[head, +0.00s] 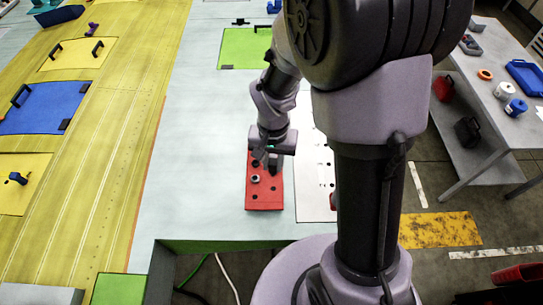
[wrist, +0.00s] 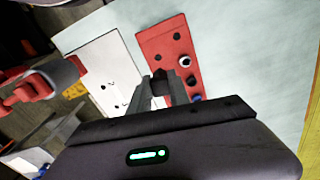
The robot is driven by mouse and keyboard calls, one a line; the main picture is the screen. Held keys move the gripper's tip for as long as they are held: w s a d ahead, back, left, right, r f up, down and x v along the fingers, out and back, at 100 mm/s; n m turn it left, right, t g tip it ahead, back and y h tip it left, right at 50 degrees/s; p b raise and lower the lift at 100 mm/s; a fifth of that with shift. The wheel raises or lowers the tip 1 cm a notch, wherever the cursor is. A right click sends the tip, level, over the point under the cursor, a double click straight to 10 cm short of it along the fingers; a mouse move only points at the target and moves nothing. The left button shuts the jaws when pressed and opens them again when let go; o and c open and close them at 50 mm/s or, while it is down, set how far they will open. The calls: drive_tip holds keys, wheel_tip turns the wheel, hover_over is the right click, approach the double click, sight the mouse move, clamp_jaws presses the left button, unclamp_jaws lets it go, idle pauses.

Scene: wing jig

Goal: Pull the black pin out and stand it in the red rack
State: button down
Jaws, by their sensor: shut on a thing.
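The red rack (head: 264,198) is a flat red block with dark holes, lying on the pale table top. It also shows in the wrist view (wrist: 158,44). My gripper (head: 271,165) is over the rack's far end in the head view. In the wrist view my gripper (wrist: 160,90) is shut on a dark piece, the black pin (wrist: 159,77), at the rack's edge. The pin's lower end is hidden, so I cannot tell whether it is in a hole or above it.
A silver ring-topped piece (wrist: 183,61) stands in the rack, with a blue-tipped piece (wrist: 195,98) near my right finger. A white plate with small holes (wrist: 105,62) lies beside the rack. A red fixture (wrist: 35,85) with a grey cylinder is at left. The table left of the rack is clear.

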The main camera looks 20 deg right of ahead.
sight(274, 175)
drive_tip(key=shift+s+f+b, duration=0.25)
drive_tip(key=shift+f+b, duration=0.05)
drive_tip(key=shift+b, duration=0.05)
wheel_tip(274, 175, down, 6)
drive_tip(key=b, duration=0.3)
drive_tip(key=shift+s+r+b, duration=0.15)
drive_tip(key=shift+r+b, duration=0.05)
drive_tip(key=shift+b, duration=0.2)
drive_tip(key=shift+a, duration=0.1)
drive_tip(key=shift+f, duration=0.1)
drive_tip(key=shift+f+b, duration=1.35)
drive_tip(key=shift+b, duration=0.2)
drive_tip(key=c, duration=1.1)
unclamp_jaws()
drive_tip(key=shift+c, duration=0.2)
wheel_tip(274, 175, up, 18)
drive_tip(key=p, duration=0.3)
drive_tip(key=shift+f, duration=0.2)
